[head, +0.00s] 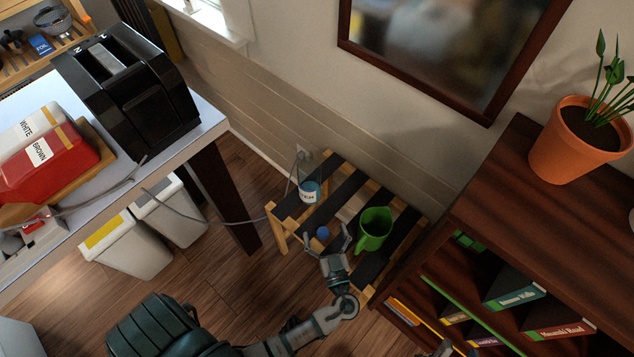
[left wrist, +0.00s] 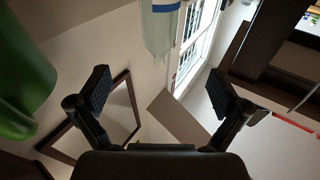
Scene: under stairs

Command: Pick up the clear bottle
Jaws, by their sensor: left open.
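The clear bottle (head: 308,190) stands upright near the far left corner of the slatted wooden bench, with a label and something blue low on it. In the left wrist view the bottle (left wrist: 160,28) shows at the top, cut off by the edge, beyond and between the finger pads. My left gripper (head: 327,238) is open over the bench's near side, apart from the bottle and nearer to me. Its spread fingers also show in the left wrist view (left wrist: 162,100) with nothing between them. A small part of my right gripper (head: 443,349) shows at the bottom edge; its jaws are unclear.
A green mug (head: 374,229) stands on the bench (head: 284,210) right of my left gripper. A small blue round thing (head: 322,232) shows by the fingers. A bookcase (head: 483,190) with a potted plant (head: 573,150) is at right; a table (head: 212,117) at left.

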